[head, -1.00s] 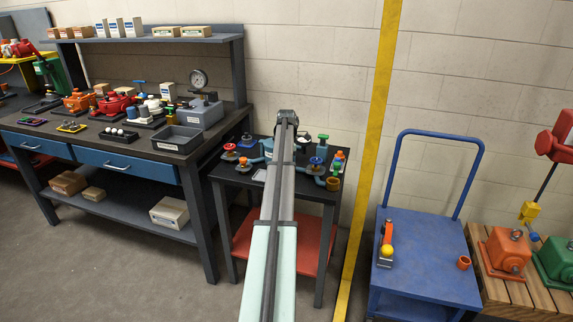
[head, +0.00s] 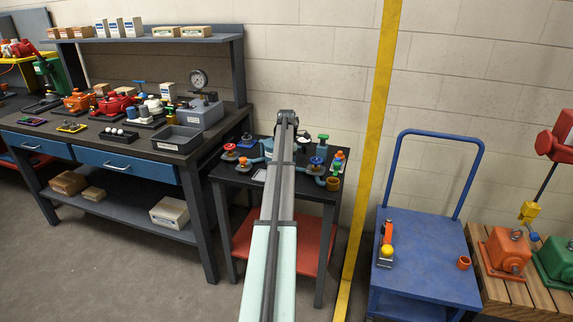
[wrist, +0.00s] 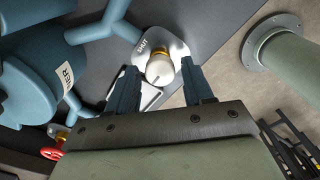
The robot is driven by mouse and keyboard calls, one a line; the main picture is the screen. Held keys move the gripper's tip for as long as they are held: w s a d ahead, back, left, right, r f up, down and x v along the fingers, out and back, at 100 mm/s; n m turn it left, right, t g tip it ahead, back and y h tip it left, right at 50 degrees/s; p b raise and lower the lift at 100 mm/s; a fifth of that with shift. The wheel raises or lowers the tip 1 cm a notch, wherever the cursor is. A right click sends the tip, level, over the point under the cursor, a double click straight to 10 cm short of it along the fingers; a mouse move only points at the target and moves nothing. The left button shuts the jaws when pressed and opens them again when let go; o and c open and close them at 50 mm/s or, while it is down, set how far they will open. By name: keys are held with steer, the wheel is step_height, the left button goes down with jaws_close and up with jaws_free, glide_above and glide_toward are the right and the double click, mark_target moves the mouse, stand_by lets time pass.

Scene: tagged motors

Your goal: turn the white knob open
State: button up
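The white knob (wrist: 159,70) shows in the wrist view on a pale plate (wrist: 178,48) with lettering that seems to read "SHUT". My gripper (wrist: 160,66) is open, with one dark blue finger on each side of the knob and a gap on both sides. I cannot tell how far the fingertips are above or around the knob.
A blue tank with pipes (wrist: 30,65) lies left of the knob, with a red handwheel (wrist: 54,148) below it. A grey-green flanged cylinder (wrist: 285,55) is at the right. Other coloured valves, including a green-topped one (head: 323,138), stand on the small table beside my arm.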

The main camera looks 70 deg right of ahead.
steer(key=shift+o, duration=0.6)
step_height(320, 180, up, 14)
steer(key=shift+f, duration=0.1)
stand_by(0.8)
